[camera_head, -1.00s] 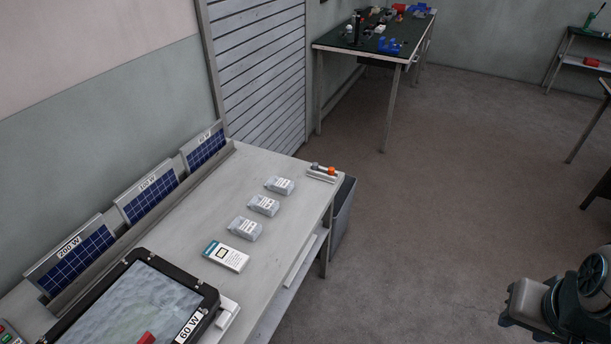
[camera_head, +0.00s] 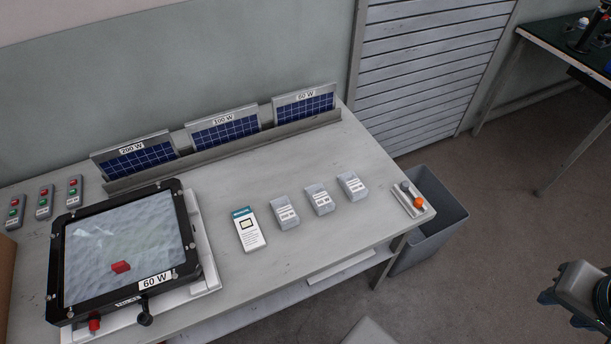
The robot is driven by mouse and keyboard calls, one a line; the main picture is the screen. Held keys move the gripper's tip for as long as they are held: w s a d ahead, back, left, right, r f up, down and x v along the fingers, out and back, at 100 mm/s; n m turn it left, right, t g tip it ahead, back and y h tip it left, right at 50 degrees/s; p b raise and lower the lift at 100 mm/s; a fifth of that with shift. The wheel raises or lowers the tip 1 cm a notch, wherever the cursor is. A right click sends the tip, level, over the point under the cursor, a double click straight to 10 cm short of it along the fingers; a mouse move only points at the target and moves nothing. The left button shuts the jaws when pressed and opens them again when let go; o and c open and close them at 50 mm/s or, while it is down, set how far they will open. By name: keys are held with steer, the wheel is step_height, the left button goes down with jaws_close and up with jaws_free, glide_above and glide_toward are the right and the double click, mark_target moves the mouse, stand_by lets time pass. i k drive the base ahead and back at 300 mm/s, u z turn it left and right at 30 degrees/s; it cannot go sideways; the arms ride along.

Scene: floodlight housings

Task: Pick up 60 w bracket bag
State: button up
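Three small clear bags with white labels lie in a row on the grey bench: a left bag (camera_head: 286,207), a middle bag (camera_head: 319,199) and a right bag (camera_head: 352,186). Their print is too small to read, so I cannot tell which is the 60 W bracket bag. They lie apart from each other. The end of my arm with my gripper (camera_head: 562,308) shows at the lower right edge, over the floor, far from the bags. Its fingers are not clear, and I see nothing held.
A black-framed floodlight (camera_head: 122,240) marked 60 W fills the bench's left. A white-and-teal box (camera_head: 248,230) lies left of the bags. Solar panels (camera_head: 223,130) stand behind. A tray with an orange-capped item (camera_head: 411,199) lies right. A grey bin (camera_head: 437,225) stands beside the bench.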

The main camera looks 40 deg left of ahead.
mark_target(321, 200)
steer(key=u, duration=0.95)
steer(key=i, duration=0.85)
steer(key=u, duration=0.8)
